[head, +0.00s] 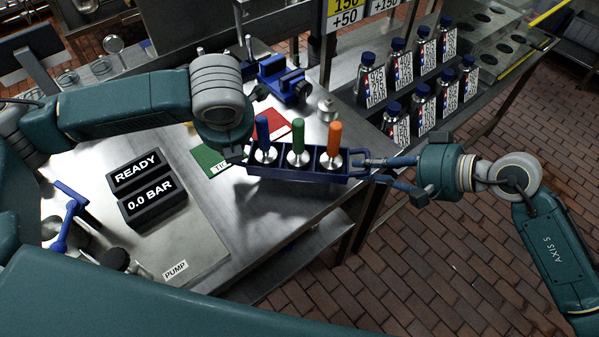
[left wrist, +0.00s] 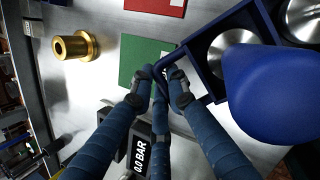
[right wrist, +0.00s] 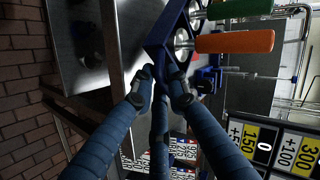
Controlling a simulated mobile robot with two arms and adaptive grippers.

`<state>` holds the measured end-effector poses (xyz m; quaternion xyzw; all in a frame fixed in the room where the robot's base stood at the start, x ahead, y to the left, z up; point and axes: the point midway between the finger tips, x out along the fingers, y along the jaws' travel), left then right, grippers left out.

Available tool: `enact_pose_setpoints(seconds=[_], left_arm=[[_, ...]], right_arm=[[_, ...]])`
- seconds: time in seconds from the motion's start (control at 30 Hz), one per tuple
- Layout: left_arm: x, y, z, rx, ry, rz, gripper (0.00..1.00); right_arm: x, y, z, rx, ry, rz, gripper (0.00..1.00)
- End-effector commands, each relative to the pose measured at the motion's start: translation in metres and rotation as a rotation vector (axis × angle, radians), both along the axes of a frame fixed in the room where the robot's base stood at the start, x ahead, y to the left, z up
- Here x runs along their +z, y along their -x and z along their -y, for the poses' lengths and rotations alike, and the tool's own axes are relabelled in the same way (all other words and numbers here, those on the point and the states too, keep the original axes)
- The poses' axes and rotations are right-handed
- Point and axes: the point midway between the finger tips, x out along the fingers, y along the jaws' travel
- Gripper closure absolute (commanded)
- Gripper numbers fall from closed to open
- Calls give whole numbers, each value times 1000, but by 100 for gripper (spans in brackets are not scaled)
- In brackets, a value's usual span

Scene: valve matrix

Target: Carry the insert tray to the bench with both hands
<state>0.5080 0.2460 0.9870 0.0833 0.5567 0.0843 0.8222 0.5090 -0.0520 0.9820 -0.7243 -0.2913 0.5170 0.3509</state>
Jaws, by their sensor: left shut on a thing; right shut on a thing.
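The insert tray (head: 340,177) is a long dark blue tray with compartments. It holds three metal inserts with coloured handles: blue (head: 263,133), green (head: 298,138) and orange (head: 334,139). My right gripper (head: 365,170) is shut on the tray's right end, and in the right wrist view its fingers (right wrist: 160,78) meet at the tray. My left gripper (left wrist: 160,75) is shut on the handle at the tray's other end; in the head view my left arm mostly hides it. The tray is held roughly level over the front right edge of the metal bench (head: 230,235).
Green (head: 212,160) and red (head: 270,123) mats lie on the bench, behind the tray. A blue vise (head: 280,78) stands farther back. READY and 0.0 BAR displays (head: 152,202) sit at the left. Several labelled bottles (head: 422,48) stand on a rack at the right.

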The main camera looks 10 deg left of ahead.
Motion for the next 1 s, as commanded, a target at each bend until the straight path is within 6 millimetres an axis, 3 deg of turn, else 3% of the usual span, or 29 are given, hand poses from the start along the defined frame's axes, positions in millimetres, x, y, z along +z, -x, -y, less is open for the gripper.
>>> enact_pose_setpoints(seconds=[0.53,1.0], left_arm=[[-1,-1,-1,1,-2,4,100],[-25,-1,-1,1,-2,4,100]], right_arm=[[1,-1,-1,1,-3,8,100],[-23,-1,-1,1,-3,8,100]])
